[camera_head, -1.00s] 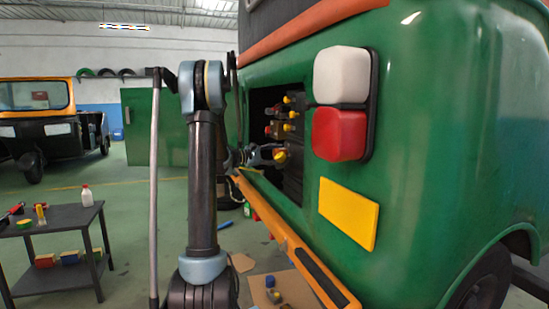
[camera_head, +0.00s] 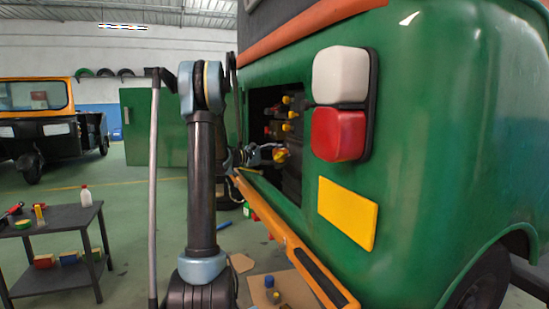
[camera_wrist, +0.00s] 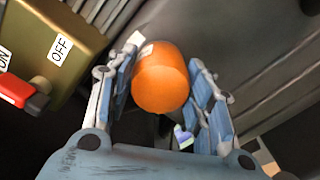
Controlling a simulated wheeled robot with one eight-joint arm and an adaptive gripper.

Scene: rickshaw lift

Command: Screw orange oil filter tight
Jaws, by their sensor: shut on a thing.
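The orange oil filter (camera_wrist: 161,77) is a round orange cylinder in the middle of the wrist view, its rounded end facing the camera. My gripper (camera_wrist: 165,55) is shut on it, with one blue-grey finger on each side. In the head view my gripper (camera_head: 270,152) reaches into the open rear bay of the green rickshaw (camera_head: 440,130). The filter shows there only as a small orange-yellow patch (camera_head: 281,155) at the fingertips. The filter's far end and its seat are hidden, so I cannot tell how tightly it sits.
A switch box (camera_wrist: 62,40) with ON and OFF labels and a red lever (camera_wrist: 22,92) is close on the left in the wrist view. Several yellow-ended parts (camera_head: 292,115) sit above my gripper. The open orange flap (camera_head: 290,240) is below. A dark cart (camera_head: 60,220) stands left.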

